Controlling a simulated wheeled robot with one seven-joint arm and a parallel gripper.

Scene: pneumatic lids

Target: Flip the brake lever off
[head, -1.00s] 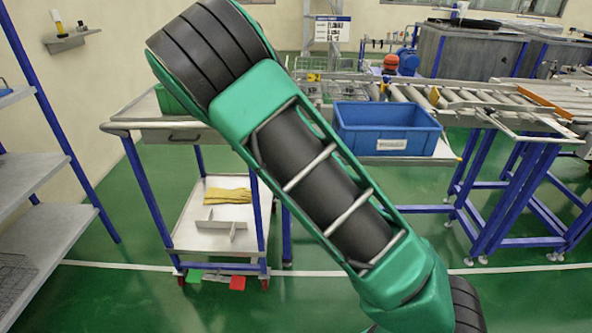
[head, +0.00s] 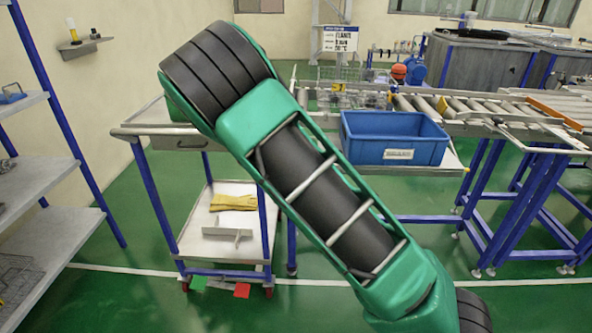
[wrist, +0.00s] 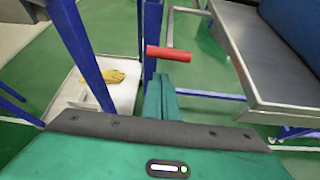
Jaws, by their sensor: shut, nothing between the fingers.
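A red cylindrical handle (wrist: 168,53), which looks like the brake lever's grip, lies sideways in the upper middle of the wrist view. It is beside a blue post of the cart. My gripper (wrist: 160,80) points at it from below in the wrist view, with its teal fingers together and empty. The fingertips appear just short of the handle; I cannot tell if they touch. In the head view my arm crosses the middle and hides the gripper and the handle. A red plate (head: 242,290) and a green plate (head: 199,283) are low at the cart's base.
The blue-legged cart (head: 158,205) has yellow gloves (head: 233,202) on its lower shelf. A blue bin (head: 350,148) sits on a ledge to the right, before a roller conveyor (head: 407,104). Grey shelves (head: 50,227) stand at left. Green floor is open in front.

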